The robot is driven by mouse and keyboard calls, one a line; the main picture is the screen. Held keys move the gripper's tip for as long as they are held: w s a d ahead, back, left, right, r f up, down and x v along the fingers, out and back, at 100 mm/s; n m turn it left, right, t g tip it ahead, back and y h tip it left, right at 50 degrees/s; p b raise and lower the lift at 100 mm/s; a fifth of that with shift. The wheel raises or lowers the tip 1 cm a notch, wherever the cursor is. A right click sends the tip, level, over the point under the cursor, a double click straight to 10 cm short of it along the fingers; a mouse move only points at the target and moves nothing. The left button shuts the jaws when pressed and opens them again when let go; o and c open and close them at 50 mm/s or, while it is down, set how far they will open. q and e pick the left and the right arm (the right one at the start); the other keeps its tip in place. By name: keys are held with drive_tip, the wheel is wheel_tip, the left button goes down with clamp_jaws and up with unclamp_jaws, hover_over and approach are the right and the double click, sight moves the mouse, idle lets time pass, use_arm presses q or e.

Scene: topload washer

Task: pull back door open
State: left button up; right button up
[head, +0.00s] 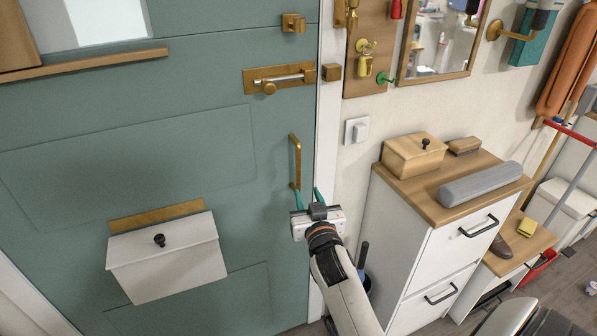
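The teal back door (200,110) fills the left side and looks closed against its white frame (328,110). A vertical brass pull handle (297,160) is near its right edge. A brass slide bolt (280,78) sits above the handle. My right gripper (308,194) is open, its two teal fingers apart, just below the handle. The left finger appears near the handle's lower end; I cannot tell whether they touch. No object shows between the fingers. My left gripper is not in view.
A white box with a black knob (165,258) is on the door's lower part. A white cabinet with a wooden top (435,215) stands right of the frame, holding a wooden box (412,155) and a grey roll (480,184). A mirror (440,40) and key hooks are on the wall.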

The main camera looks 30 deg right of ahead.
sight(299, 172)
drive_tip(key=p+x, duration=0.1)
drive_tip(key=x, duration=1)
drive_tip(key=shift+w, duration=0.2)
clamp_jaws()
